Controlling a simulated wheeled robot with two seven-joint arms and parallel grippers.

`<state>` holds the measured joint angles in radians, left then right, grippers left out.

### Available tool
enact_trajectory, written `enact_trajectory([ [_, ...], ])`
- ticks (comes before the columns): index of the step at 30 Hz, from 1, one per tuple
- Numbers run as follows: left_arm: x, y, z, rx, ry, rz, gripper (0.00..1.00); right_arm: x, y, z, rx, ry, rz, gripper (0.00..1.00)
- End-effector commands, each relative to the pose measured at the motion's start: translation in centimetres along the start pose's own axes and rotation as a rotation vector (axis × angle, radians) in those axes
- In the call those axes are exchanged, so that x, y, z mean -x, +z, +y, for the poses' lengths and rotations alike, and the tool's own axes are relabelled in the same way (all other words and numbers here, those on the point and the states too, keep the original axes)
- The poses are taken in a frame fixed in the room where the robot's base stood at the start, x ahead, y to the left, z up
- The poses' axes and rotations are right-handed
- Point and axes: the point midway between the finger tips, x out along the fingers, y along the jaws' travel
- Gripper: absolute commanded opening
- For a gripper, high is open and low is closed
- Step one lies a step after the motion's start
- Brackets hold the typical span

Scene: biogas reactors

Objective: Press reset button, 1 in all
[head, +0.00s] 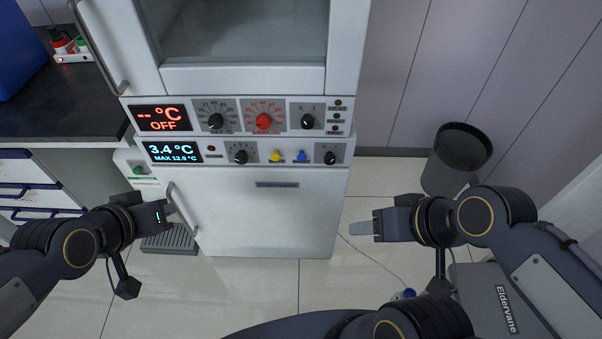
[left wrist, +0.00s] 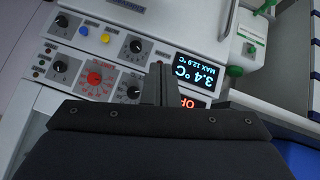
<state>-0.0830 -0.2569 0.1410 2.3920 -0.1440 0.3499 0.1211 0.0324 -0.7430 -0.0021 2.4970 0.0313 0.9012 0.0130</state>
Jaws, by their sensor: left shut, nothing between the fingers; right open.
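The two-part appliance has an upper control panel (head: 185,117) and a lower one (head: 220,152). Small round buttons or lamps with tiny labels (head: 336,116) sit at the upper panel's right end. They also show at the left of the left wrist view (left wrist: 42,61). The labels are too small to read surely, so I cannot tell which is the reset button. A small red round part (head: 211,148) is beside the lower display. My left gripper (head: 178,208) is shut and empty, in front of the lower door's left side. My right gripper (head: 361,228) is open and empty, right of the lower door.
The upper display (head: 160,117) reads OFF; the lower display (head: 172,152) reads 3.4 °C. A red knob (head: 263,121) and several black knobs line the panels. A door handle (head: 182,208) is by my left gripper. A black bin (head: 457,158) stands right. A dark counter (head: 62,103) is left.

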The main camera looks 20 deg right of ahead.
Motion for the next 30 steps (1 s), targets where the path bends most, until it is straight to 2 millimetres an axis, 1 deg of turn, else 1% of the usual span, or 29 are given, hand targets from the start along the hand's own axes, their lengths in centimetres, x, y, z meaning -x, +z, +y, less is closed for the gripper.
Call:
enact_trajectory([
  [1, -4.9, 1.3, 1.3, -0.055, 0.052, 0.018, 0.00, -3.0, 1.5, 1.4, 0.000, 0.000, 0.000, 0.54],
  [2, -6.7, 1.1, 2.4, -0.084, 0.084, 0.042, 0.00, -3.7, 1.9, 1.7, 0.000, 0.000, 0.000, 0.54],
  [3, -9.0, 1.1, 4.0, -0.116, 0.132, 0.070, 0.00, -4.7, 2.3, 2.1, 0.000, 0.000, 0.000, 0.54],
  [5, -12.0, 1.4, 6.7, -0.155, 0.211, 0.110, 0.00, -6.0, 3.0, 2.7, 0.000, 0.000, 0.000, 0.54],
  [6, -13.7, 1.8, 8.5, -0.174, 0.267, 0.134, 0.00, -6.8, 3.4, 3.1, 0.000, 0.000, 0.000, 0.54],
  [9, -17.1, 3.0, 12.8, -0.200, 0.399, 0.182, 0.00, -8.4, 4.2, 3.9, 0.000, 0.000, 0.000, 0.54],
  [10, -17.8, 3.5, 13.9, -0.204, 0.435, 0.193, 0.00, -8.8, 4.4, 4.0, 0.000, 0.000, 0.000, 0.54],
  [12, -19.0, 4.3, 16.1, -0.205, 0.510, 0.215, 0.00, -9.6, 4.8, 4.4, 0.000, 0.000, 0.000, 0.54],
  [15, -20.0, 5.2, 18.4, -0.200, 0.586, 0.237, 0.00, -10.2, 5.1, 4.7, 0.000, 0.000, 0.000, 0.54],
  [18, -20.3, 5.6, 19.5, -0.195, 0.625, 0.247, 0.00, -10.4, 5.2, 4.8, 0.000, 0.000, 0.000, 0.54],
  [21, -20.3, 5.6, 19.8, -0.192, 0.636, 0.252, 0.00, -10.3, 5.2, 4.7, 0.000, 0.000, 0.001, 0.54],
  [30, -20.3, 5.4, 19.7, -0.192, 0.633, 0.252, 0.00, -10.2, 5.1, 4.7, 0.000, 0.000, 0.001, 0.54],
])
